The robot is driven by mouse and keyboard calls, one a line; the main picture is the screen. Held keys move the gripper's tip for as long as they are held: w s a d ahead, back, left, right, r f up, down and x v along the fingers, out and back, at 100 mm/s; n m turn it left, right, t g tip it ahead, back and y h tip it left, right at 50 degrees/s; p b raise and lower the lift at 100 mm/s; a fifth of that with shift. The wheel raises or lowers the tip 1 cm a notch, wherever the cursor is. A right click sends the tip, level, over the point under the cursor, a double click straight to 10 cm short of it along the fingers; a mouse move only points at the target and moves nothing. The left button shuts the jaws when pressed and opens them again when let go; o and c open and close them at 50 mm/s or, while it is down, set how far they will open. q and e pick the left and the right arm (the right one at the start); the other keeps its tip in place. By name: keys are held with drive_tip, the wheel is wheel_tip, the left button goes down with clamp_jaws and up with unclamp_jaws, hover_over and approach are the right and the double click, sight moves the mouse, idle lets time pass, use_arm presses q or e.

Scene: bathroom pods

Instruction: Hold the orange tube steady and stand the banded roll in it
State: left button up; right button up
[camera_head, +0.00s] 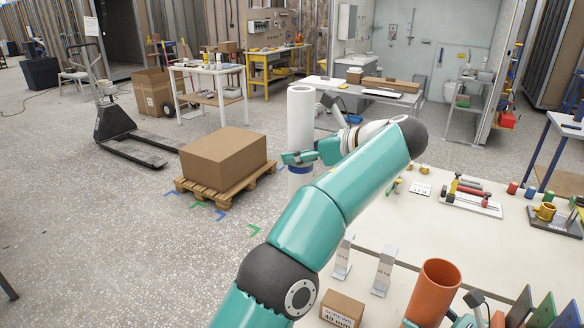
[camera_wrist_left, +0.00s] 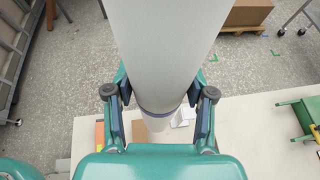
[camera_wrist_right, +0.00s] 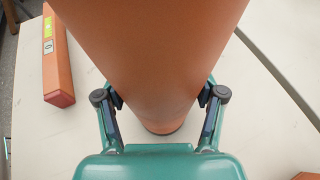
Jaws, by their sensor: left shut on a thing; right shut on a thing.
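The banded roll (camera_head: 301,120) is a tall white cylinder with a blue band low on it. It is upright in the head view, left of the orange tube and well apart from it. My left gripper (camera_head: 300,158) is shut around its lower part; the roll (camera_wrist_left: 165,45) also fills the middle of the left wrist view. The orange tube (camera_head: 434,290) is at the table's front, its open top facing up. My right gripper (camera_wrist_right: 162,100) is shut on the tube, one finger on each side. The tube's lower part is hidden in the head view.
Two small metal stands (camera_head: 384,271) and a screws box (camera_head: 341,309) are left of the tube on the pale table (camera_head: 500,255). A tool tray (camera_head: 470,203) lies farther back. Green and grey items crowd the front right. An orange-brown bar (camera_wrist_right: 57,60) lies beside the tube.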

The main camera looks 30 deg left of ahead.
use_arm(q)
drive_tip(key=w+d+r+m+t+h, duration=0.1)
drive_tip(key=d+r+m+t+h, duration=0.2)
drive_tip(key=d, duration=0.5)
drive_tip(key=w+d+r+m+t+h, duration=0.15)
drive_tip(key=d+m+t, duration=0.25)
drive_tip(key=d, duration=0.4)
drive_tip(key=s+d+r+m+t+h, duration=0.2)
drive_tip(key=s+d+m+h, duration=0.15)
drive_tip(key=d, duration=0.45)
drive_tip(key=s+d+r+m+t+h, duration=0.2)
drive_tip(key=s+d+m+h, duration=0.15)
drive_tip(key=d, duration=0.35)
drive_tip(key=shift+y, duration=0.25)
drive_tip(key=shift+w+d+f, duration=0.1)
drive_tip(key=shift+d+f, duration=0.1)
drive_tip(key=shift+f, duration=0.8)
drive_tip(key=shift+w+d+f, duration=0.1)
drive_tip(key=shift+d+f, duration=0.1)
drive_tip(key=shift+f, duration=0.9)
drive_tip(key=shift+f, duration=2.35)
drive_tip(key=o, duration=1.3)
